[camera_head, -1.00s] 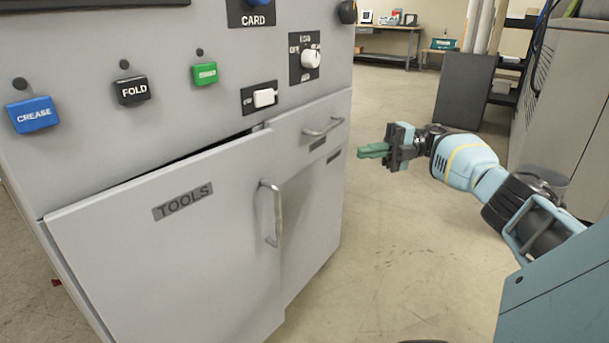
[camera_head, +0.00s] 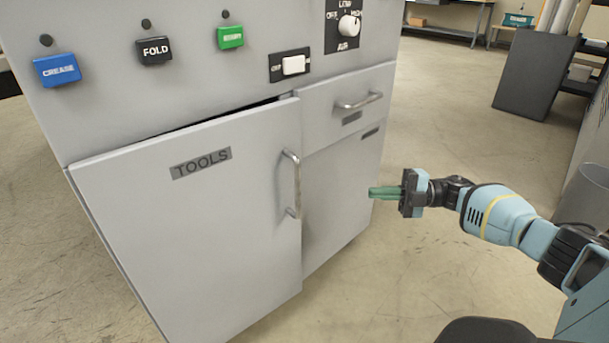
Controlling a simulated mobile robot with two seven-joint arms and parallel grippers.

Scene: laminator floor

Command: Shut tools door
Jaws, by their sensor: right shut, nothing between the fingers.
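The tools door (camera_head: 205,235) is a pale grey panel with a dark TOOLS label (camera_head: 201,163) on the front of the grey machine. It stands slightly ajar, with a dark gap along its top edge that widens toward the handle side. Its metal bar handle (camera_head: 292,184) is on the right edge. My right gripper (camera_head: 372,192), with green fingers, is shut and empty. It is to the right of the door and its handle, apart from the door, in front of the machine's right side. My left gripper is not in view.
Above the door are a blue CREASE button (camera_head: 57,70), a black FOLD button (camera_head: 154,51), a green button (camera_head: 230,37) and a white switch (camera_head: 293,65). A drawer (camera_head: 345,105) sits right of the door. Open floor (camera_head: 440,115) lies to the right. A dark panel (camera_head: 535,75) stands at the back right.

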